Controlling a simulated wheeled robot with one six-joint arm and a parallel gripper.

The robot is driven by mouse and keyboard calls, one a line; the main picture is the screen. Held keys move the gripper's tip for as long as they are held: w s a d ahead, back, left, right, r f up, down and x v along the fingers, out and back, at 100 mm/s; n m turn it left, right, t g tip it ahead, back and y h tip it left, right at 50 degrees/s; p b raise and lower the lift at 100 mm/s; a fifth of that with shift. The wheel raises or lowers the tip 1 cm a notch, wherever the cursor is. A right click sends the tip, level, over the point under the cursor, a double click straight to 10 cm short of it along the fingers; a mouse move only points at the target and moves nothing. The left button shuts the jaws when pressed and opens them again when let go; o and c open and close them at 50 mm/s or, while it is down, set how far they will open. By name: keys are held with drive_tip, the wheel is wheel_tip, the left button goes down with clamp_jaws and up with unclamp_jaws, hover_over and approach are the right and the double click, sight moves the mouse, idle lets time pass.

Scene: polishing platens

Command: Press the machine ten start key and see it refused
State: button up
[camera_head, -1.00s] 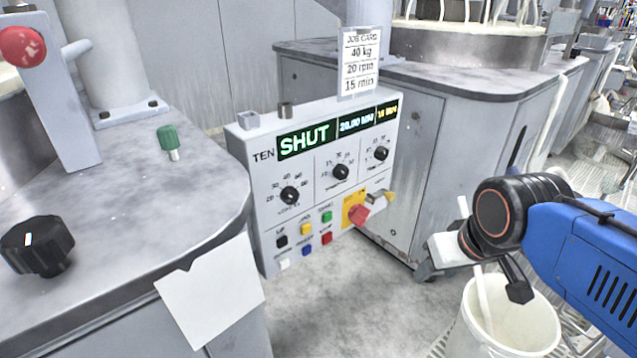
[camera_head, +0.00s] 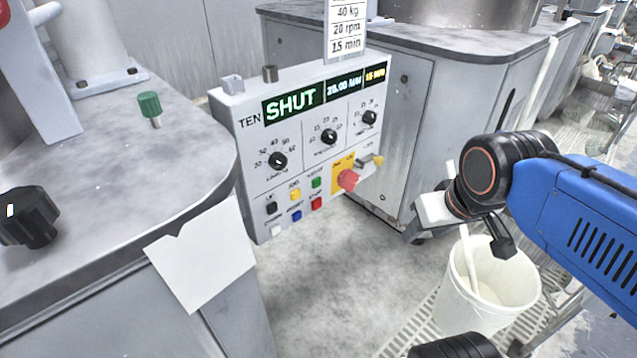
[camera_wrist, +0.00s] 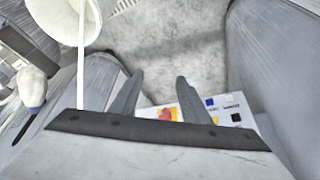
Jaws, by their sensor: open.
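The machine ten control panel (camera_head: 305,150) is a white box marked TEN, and its green display reads SHUT. Below three black dials sit small coloured keys, including a green key (camera_head: 316,183) in the upper row and a red one (camera_head: 316,203) below it. Their labels are blurred. A red mushroom button (camera_head: 348,180) on a yellow plate is to their right. My gripper (camera_wrist: 158,78) is open and empty in the wrist view. Its fingers frame part of the panel, seen upside down, with the red button (camera_wrist: 166,113) between them in the picture; I cannot tell any contact.
A white bucket (camera_head: 490,300) stands on a floor grate at right. A job card (camera_head: 346,30) stands above the panel. A green-capped peg (camera_head: 149,106) and black knob (camera_head: 28,218) are on the left worktop. A grey cabinet (camera_head: 400,120) stands behind. Open floor lies below the panel.

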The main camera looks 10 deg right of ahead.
clamp_jaws()
idle(1.9)
